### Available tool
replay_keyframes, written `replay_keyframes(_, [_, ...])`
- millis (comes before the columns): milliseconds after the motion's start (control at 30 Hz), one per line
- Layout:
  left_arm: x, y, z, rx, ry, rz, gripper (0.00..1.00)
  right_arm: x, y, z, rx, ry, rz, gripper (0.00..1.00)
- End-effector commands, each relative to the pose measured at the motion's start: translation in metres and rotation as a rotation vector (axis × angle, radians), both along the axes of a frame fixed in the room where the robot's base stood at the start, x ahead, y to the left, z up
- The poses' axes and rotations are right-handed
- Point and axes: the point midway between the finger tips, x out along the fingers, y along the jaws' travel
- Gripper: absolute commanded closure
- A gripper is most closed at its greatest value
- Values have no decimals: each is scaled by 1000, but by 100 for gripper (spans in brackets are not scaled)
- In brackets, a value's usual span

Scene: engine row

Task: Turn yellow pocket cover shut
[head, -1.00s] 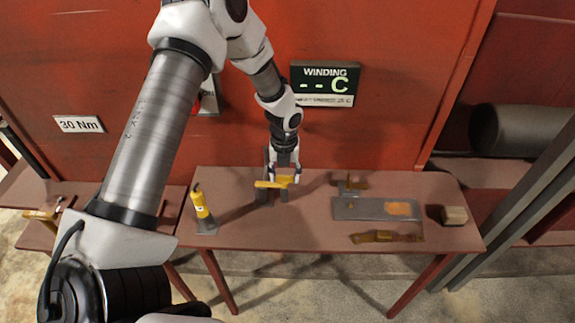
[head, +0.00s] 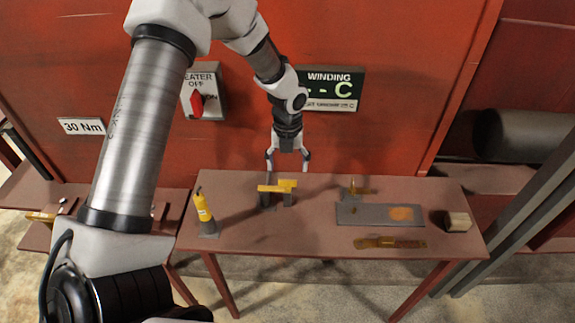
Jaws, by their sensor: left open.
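A yellow piece (head: 276,187), which looks like the pocket cover, lies across the top of two dark upright blocks on the brown table. It seems to be in two parts, with the right part set slightly higher; I cannot tell how far it is turned. My left gripper (head: 287,166) is open and empty, just behind and above the yellow piece in the picture. A gap shows between its fingers and the piece. My right gripper is not in view.
A yellow tool (head: 202,207) stands on the table at the left. A red wall with a heater switch (head: 203,98) and a winding sign (head: 330,88) stands behind.

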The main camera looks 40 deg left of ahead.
Motion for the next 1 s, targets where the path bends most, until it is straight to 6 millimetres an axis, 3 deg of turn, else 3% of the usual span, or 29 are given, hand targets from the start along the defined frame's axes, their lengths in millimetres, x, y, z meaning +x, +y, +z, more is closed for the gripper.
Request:
replay_keyframes(133, [1, 0, 36, 0, -1, -1, 21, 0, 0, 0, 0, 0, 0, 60])
replay_keyframes(333, [0, 0, 56, -1, 3, -1, 21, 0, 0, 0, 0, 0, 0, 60])
replay_keyframes(833, [0, 0, 56, 0, 4, -1, 21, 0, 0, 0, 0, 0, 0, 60])
replay_keyframes(933, [-5, -1, 43, 2, 28, -3, 21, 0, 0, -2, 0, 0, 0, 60])
replay_keyframes(1000, [-14, -3, 20, 12, 76, -12, 21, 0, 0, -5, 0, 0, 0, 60])
